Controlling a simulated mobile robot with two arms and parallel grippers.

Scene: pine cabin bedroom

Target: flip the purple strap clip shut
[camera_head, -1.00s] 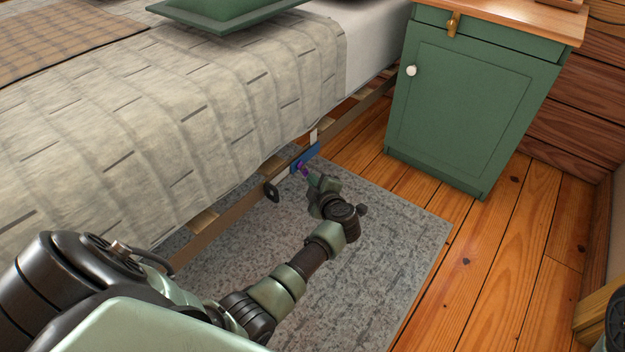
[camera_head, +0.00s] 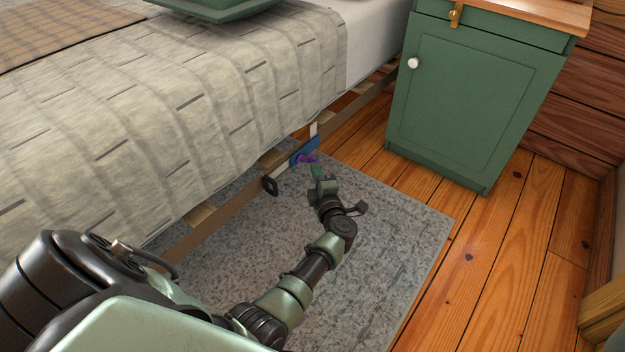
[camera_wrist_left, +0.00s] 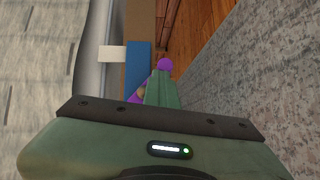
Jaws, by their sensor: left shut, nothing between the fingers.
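The purple strap clip (camera_head: 308,159) is on a blue plate (camera_head: 311,146) at the bed's lower side rail. Its purple arm sticks out from the plate toward the rug side. In the left wrist view, the clip's rounded purple end (camera_wrist_left: 164,64) shows just beyond my fingertips, and another purple part shows to their left, beside the blue plate (camera_wrist_left: 138,65). My left gripper (camera_head: 316,172) is shut and empty, just below the clip. Its green fingers (camera_wrist_left: 162,90) hide part of the clip. I cannot tell whether they touch it. My right gripper is out of view.
The bed's blanket (camera_head: 215,110) overhangs the wooden rail (camera_head: 228,205). A dark oval loop (camera_head: 270,185) hangs on the rail left of the clip. A green nightstand (camera_head: 465,105) stands at the right. The grey rug (camera_head: 385,235) lies clear around my left arm.

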